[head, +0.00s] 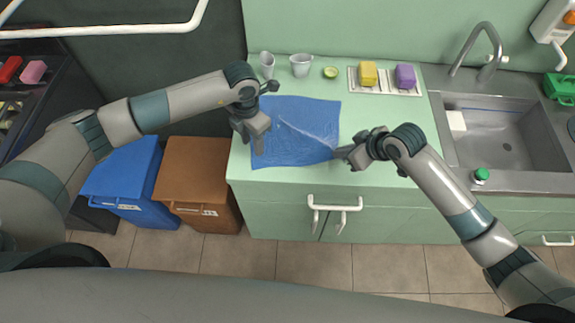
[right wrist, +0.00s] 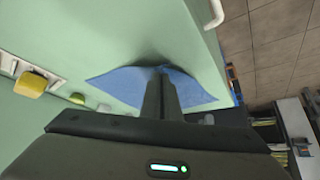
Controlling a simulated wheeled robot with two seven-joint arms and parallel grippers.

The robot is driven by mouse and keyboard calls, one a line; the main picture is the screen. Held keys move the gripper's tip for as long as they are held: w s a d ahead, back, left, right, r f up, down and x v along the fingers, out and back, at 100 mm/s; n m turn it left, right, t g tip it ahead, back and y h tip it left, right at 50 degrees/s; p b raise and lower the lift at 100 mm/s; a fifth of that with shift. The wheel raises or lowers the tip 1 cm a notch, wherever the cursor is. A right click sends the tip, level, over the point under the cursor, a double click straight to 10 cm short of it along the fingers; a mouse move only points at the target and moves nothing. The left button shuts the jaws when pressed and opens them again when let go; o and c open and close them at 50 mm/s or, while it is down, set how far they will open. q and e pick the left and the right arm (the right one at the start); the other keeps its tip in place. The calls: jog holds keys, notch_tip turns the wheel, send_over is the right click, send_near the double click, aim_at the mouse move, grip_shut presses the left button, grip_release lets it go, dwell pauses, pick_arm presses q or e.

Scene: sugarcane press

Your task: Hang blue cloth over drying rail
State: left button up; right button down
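The blue cloth (head: 300,128) lies on the green counter, with pale creases running toward its right edge. My right gripper (head: 341,153) is at the cloth's right edge. In the right wrist view its fingers (right wrist: 161,76) are closed together and the blue cloth (right wrist: 122,84) is gathered up at their tips. My left gripper (head: 258,148) points down over the cloth's left edge; its fingertips are too small to tell whether they hold cloth. A white rail (head: 110,31), likely the drying rail, crosses the upper left of the head view, apart from the cloth.
Two cups (head: 301,65), a cut lime (head: 330,72) and a rack with a yellow sponge (head: 368,74) and a purple one (head: 405,76) stand along the counter's back. A sink (head: 500,135) is right. Blue (head: 125,180) and brown (head: 197,180) bins stand left. White handles (head: 335,207) project from the counter front.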

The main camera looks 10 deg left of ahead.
aim_at(259, 161)
pick_arm(q)
jog(key=shift+n, duration=0.5)
jog(key=r, duration=0.1)
jog(key=d+r, duration=0.1)
jog(key=r, duration=0.1)
jog(key=s+d+r, duration=0.1)
jog(key=r, duration=0.1)
jog(key=shift+a, duration=0.1)
jog(key=shift+f, duration=5)
jog(key=shift+s, duration=0.1)
jog(key=shift+c, duration=0.4)
grip_shut()
